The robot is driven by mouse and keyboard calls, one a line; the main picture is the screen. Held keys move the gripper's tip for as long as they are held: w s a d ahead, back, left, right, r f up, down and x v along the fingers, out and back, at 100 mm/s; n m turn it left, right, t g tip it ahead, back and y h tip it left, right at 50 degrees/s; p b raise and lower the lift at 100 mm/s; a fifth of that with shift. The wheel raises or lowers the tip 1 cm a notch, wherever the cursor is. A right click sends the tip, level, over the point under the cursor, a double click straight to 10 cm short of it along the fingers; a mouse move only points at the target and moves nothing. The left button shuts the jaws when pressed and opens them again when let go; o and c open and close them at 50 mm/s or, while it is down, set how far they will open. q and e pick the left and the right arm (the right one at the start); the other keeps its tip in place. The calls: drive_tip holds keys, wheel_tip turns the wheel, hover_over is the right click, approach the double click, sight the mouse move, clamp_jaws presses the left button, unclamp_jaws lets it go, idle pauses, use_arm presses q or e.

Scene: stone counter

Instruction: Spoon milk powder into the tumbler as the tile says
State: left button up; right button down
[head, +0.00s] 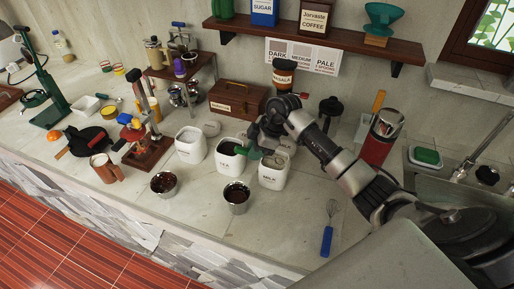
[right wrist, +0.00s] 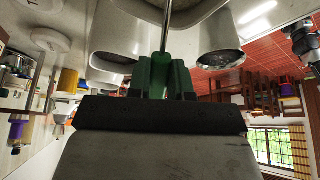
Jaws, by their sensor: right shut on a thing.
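My right gripper (head: 262,146) is shut on a green-handled spoon (head: 247,153), low over the white TEA and MILK canisters. In the right wrist view the green handle (right wrist: 160,76) sits at the jaws and a thin metal shaft (right wrist: 167,28) runs up from it; the spoon's bowl cannot be made out. The MILK canister (head: 272,180) stands in front of the gripper. My left gripper is out of view.
The TEA canister (head: 228,163) and another white canister (head: 190,152) stand close on the left. A wooden box (head: 237,101) is behind. A blue-handled whisk (head: 327,241) lies at front right. Counter between tumbler and whisk is clear.

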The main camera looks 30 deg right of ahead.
drive_tip(key=shift+a+r+h+p, duration=0.25)
drive_tip(key=shift+r+h+p, duration=0.25)
drive_tip(key=shift+r+p, duration=0.8)
drive_tip(key=h+p, duration=0.1)
drive_tip(key=a+r+g+h+p, duration=0.1)
drive_tip(key=p, duration=0.1)
drive_tip(key=shift+w+a+r, duration=0.15)
drive_tip(key=shift+w+a, duration=0.1)
drive_tip(key=shift+w, duration=0.1)
drive_tip(key=shift+a+g+h+p, duration=0.1)
drive_tip(key=shift+g+h+p, duration=0.2)
drive_tip(key=shift+h+p, duration=0.15)
drive_tip(key=shift+w, duration=0.1)
